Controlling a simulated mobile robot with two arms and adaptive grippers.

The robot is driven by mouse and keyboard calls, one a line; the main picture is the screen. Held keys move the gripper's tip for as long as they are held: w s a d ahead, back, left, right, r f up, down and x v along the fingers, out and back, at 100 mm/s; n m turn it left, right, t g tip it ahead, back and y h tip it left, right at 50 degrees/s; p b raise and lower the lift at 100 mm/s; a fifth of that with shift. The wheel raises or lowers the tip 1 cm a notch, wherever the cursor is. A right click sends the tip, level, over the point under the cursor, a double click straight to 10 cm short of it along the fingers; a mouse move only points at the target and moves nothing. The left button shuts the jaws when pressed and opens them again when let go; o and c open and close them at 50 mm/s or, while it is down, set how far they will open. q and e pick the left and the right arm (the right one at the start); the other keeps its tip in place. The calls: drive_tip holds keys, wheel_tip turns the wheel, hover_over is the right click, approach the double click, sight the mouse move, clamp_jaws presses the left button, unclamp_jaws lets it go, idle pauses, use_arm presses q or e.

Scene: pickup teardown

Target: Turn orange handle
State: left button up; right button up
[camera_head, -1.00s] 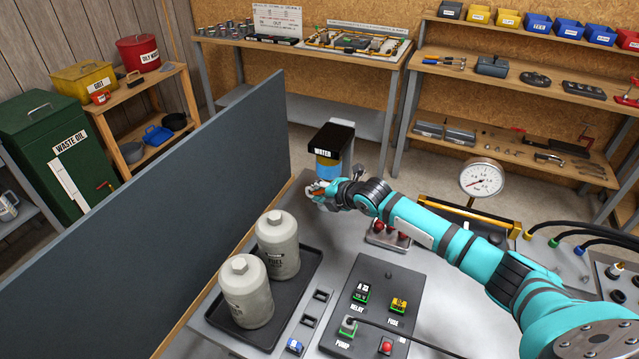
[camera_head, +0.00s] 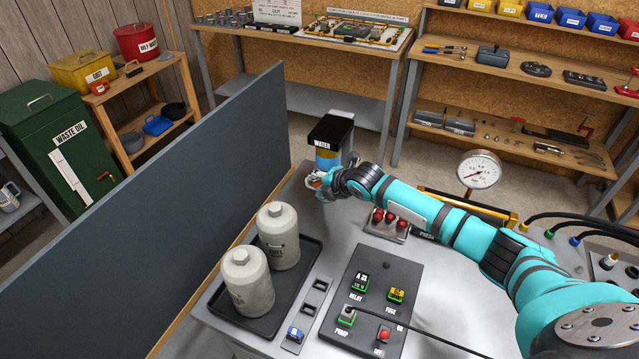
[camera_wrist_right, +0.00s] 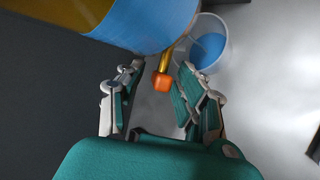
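The orange handle (camera_wrist_right: 162,82) is a small block on a short brass stem under the blue and yellow bowl (camera_wrist_right: 150,22) in the right wrist view. The bowl hangs below a black housing labelled WATER (camera_head: 331,130) at the table's far end. My right gripper (camera_head: 316,184) is beside the bowl's lower part. In the right wrist view its fingers (camera_wrist_right: 150,98) are spread apart, with the handle in the gap near the tips and no clear contact. In the head view a bit of orange shows at the gripper; the fingers largely hide the handle. My left gripper is out of view.
A clear cup with blue liquid (camera_wrist_right: 208,48) stands close to the right finger. A dark panel (camera_head: 170,210) rises along the left. Two fuel canisters (camera_head: 248,280) stand in a black tray.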

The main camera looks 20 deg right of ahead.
drive_tip(key=v, duration=1.2)
idle(6.8)
